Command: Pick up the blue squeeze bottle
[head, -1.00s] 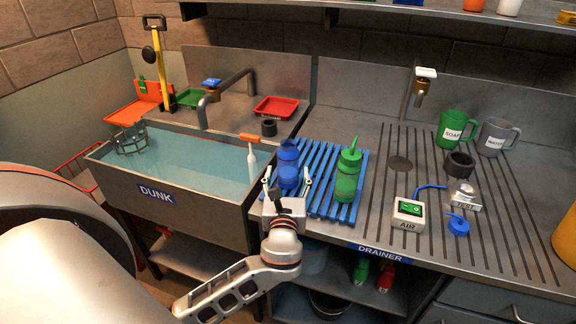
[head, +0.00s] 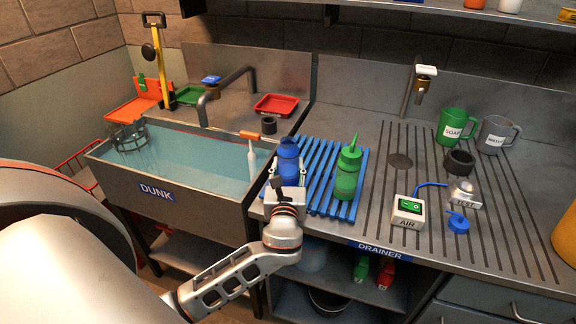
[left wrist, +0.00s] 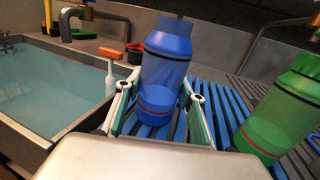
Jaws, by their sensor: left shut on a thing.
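The blue squeeze bottle (head: 288,150) is upright at the left end of the blue slatted rack. In the left wrist view the bottle (left wrist: 165,72) is see-through blue with a dark band and a thin red line low down. My left gripper (head: 287,174) is shut on the bottle from the front, one finger on each side. The fingers also show in the left wrist view (left wrist: 160,104). The bottle's base is at the slats; I cannot tell whether it still touches them. My right gripper is not in view.
A green squeeze bottle (head: 347,174) stands close on the right of the rack (head: 318,180). The water-filled sink (head: 200,215) is on the left, with a white, orange-topped tool (head: 251,152) at its edge. An air box (head: 408,211) and mugs (head: 454,126) are farther right.

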